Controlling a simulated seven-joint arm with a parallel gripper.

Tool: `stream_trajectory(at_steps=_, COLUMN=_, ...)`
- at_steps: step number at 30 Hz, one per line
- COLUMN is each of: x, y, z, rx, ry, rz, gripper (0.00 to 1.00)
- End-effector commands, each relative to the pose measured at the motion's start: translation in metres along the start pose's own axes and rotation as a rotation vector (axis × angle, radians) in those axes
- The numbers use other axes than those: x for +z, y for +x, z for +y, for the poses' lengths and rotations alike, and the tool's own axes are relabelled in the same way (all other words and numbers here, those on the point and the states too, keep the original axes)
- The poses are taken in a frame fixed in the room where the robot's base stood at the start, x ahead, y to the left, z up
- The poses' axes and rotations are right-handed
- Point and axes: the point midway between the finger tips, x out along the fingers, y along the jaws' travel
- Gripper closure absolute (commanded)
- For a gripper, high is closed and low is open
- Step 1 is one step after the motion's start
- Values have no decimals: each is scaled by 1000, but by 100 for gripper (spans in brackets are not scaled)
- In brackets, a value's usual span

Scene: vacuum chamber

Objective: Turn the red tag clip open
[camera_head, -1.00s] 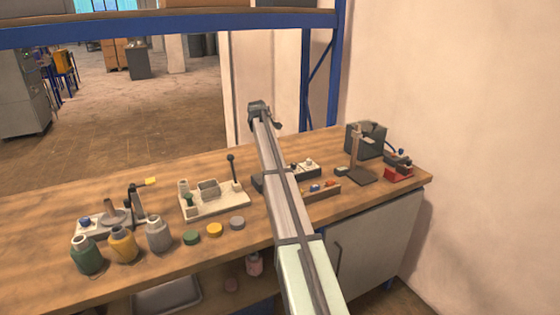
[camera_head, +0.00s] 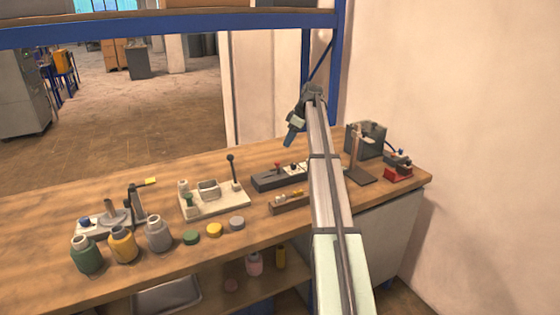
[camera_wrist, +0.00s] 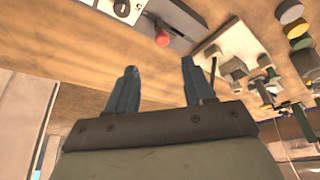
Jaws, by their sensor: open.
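A small red piece (camera_head: 277,166) stands on a long dark base (camera_head: 268,182) on the bench. It looks like the red tag clip, though it is too small to tell its shape or how far it is turned. In the wrist view the red piece (camera_wrist: 162,38) shows beyond the fingertips, on the grey base (camera_wrist: 176,18) with a white numbered part (camera_wrist: 122,9) beside it. My gripper (camera_head: 291,138) hangs above and behind the base, apart from it. In the wrist view my gripper (camera_wrist: 160,76) has its two blue fingers spread, with nothing between them.
A cream fixture with an upright lever (camera_head: 215,201) stands left of the base. A small brown tray (camera_head: 286,203) lies in front. A dark stand (camera_head: 361,174) and a red-based device (camera_head: 398,173) are at the right. Several bottles and caps stand at the front left.

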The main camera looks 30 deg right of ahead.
Motion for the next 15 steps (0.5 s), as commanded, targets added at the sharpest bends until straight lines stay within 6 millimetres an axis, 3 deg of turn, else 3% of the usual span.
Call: stream_trajectory(at_steps=15, x=0, y=88, z=0, rx=1, ry=0, rz=-1, gripper=48)
